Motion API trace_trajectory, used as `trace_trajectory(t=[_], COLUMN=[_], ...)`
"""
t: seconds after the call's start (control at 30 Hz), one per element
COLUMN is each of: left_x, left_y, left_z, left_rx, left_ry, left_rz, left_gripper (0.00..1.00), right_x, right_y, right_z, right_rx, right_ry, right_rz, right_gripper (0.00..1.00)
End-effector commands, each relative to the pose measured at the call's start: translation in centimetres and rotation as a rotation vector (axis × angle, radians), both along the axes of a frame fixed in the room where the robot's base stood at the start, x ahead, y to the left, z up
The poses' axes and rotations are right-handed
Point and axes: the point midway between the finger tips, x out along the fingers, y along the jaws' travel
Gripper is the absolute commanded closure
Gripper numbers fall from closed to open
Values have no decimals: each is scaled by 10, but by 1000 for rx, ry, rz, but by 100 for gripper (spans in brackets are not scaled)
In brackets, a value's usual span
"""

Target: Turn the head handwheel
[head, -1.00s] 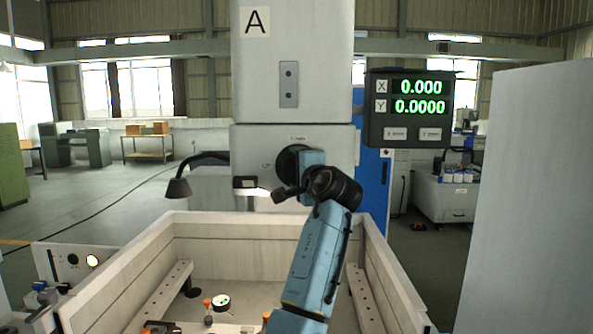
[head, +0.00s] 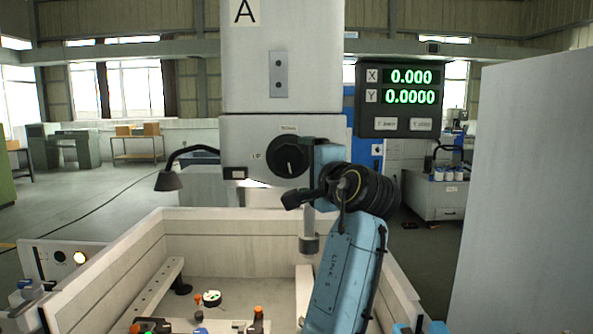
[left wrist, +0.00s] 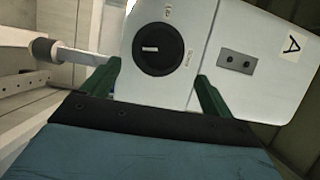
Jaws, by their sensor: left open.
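The head handwheel (head: 288,156) is a round black knob with a white mark, on the pale front of the machine head (head: 245,137). In the left wrist view the handwheel (left wrist: 158,49) shows whole, its white mark lying nearly level in that picture. My left gripper (head: 308,165) is just right of the handwheel in the head view, partly hidden behind its own wrist. In the left wrist view its two green fingers (left wrist: 158,76) stand wide apart with nothing between them, the handwheel lying beyond the gap. I see no contact. My right gripper is not in view.
Below the head, a nozzle (head: 308,243) hangs over the open tank (head: 215,222). A lamp (head: 169,180) sticks out at the left. The readout (head: 403,100), showing X 0.000 and Y 0.0000, stands at the right. A large grey panel (head: 530,190) fills the right side.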

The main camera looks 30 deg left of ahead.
Motion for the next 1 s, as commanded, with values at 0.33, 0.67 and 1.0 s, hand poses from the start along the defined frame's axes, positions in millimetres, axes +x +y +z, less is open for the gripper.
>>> trace_trajectory(t=[0.33,0.67,1.0], left_x=[-15,-9,9], left_y=[-20,-20,-35], left_z=[0,-16,-293], left_rx=[1,-11,-345], left_ry=[1,12,163], left_rz=[1,-16,-240], left_gripper=[13,13,13], right_x=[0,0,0], right_y=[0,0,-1], right_z=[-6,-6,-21], right_rx=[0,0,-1], right_ry=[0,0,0], right_rz=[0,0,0], right_gripper=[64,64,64])
